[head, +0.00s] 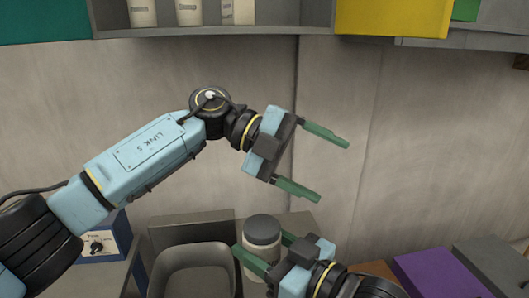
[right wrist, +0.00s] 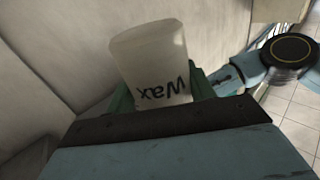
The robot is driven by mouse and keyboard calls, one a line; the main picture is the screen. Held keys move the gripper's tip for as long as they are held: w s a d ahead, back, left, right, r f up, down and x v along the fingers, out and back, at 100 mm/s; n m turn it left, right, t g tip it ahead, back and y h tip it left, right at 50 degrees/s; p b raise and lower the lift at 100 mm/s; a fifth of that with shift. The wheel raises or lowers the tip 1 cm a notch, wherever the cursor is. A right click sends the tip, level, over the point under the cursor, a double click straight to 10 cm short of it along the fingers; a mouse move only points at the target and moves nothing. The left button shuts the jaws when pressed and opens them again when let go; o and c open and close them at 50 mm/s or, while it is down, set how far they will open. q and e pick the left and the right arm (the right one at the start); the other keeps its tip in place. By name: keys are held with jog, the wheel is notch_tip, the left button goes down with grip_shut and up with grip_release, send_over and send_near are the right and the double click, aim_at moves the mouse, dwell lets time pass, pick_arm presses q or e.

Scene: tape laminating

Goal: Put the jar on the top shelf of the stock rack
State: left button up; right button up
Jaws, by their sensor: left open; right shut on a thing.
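The jar (head: 262,230) is pale with a grey lid in the head view, low in the middle. My right gripper (head: 262,246) is shut on it, one green finger on each side. In the right wrist view the jar (right wrist: 150,58) fills the space between the fingers, and its "Wax" lettering appears upside down. My left gripper (head: 332,170) is open and empty, above and right of the jar. A grey shelf (head: 215,31) crosses the top of the head view; whether it is the stock rack's top shelf I cannot tell.
Pale bottles (head: 188,12) stand on the shelf beside a yellow bin (head: 392,18). A grey tray (head: 165,262) lies left of the jar, with a blue dial box (head: 108,240) further left. A purple box (head: 440,274) is at lower right. Bare wall lies between.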

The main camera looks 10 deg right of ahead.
pick_arm(q)
jog(key=s+a+r+m+t+y, duration=0.1)
jog(key=s+a+t+y, duration=0.2)
jog(key=y, duration=0.4)
notch_tip(320, 180, up, 3)
jog(key=t+y, duration=0.4)
jog(key=y, duration=0.1)
send_over(265, 224)
jog(key=shift+n, duration=0.4)
notch_tip(265, 224, down, 12)
jog(key=shift+f, duration=0.1)
jog(key=shift+c, duration=0.4)
jog(key=shift+s, duration=0.1)
jog(key=c, duration=1)
jog(key=shift+c, duration=0.8)
pick_arm(e)
jog(key=o, duration=1.2)
